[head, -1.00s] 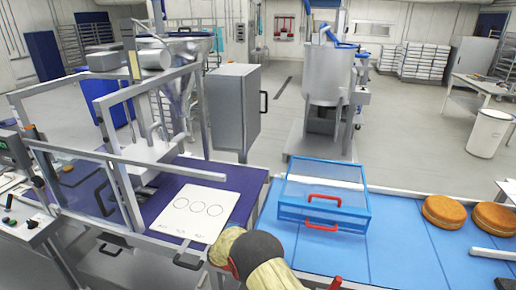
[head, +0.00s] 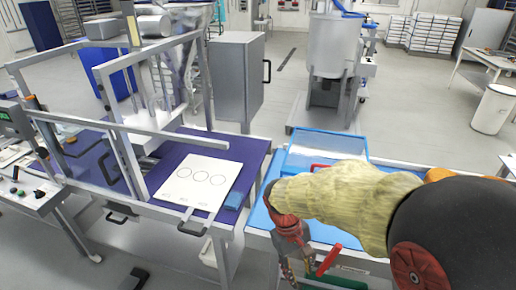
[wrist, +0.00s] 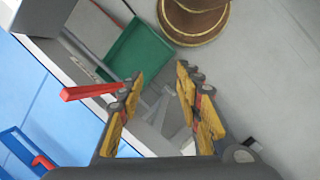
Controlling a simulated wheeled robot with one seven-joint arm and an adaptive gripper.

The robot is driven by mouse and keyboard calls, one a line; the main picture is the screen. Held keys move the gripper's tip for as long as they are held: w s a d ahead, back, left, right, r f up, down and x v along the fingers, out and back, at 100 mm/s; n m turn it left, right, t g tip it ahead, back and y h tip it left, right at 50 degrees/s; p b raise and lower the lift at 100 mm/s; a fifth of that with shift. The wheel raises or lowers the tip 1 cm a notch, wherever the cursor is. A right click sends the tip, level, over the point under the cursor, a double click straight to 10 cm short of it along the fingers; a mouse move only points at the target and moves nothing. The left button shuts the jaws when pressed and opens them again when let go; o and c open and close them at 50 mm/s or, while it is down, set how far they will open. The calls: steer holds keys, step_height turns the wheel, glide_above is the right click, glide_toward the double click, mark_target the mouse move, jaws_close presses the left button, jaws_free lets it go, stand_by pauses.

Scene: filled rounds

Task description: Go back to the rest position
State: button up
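My gripper (head: 292,268) hangs fingers-down at the front edge of the blue conveyor (head: 258,218). My sleeved arm reaches in from the right. In the wrist view my gripper (wrist: 160,76) is open, with a clear gap between its yellow-padded fingers and nothing held. A red handle (wrist: 88,92) shows just left of the fingers. The same kind of red bar (head: 329,261) is beside the gripper in the head view.
A white sheet with three circles (head: 208,193) and a small blue block (head: 238,195) lie on the purple table. A blue clear-sided cover (head: 325,142) stands on the conveyor, partly hidden by my arm. A green tray (wrist: 140,50) lies below. Open floor is behind.

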steer(key=s+d+r+m+t+y, duration=0.1)
steer(key=s+d+r+m+t, duration=0.1)
steer(key=s+r, duration=0.3)
steer(key=s+d+r+m+t+y+b, duration=0.1)
steer(key=s+d+r+m+t, duration=0.2)
steer(key=r, duration=0.8)
steer(key=s+d+t, duration=0.2)
steer(key=s, duration=0.1)
steer(key=shift+d+r+t+y, duration=0.2)
steer(key=shift+t+y, duration=0.1)
steer(key=shift+y, duration=0.1)
steer(key=shift+s, duration=0.15)
steer(key=shift+c, duration=0.6)
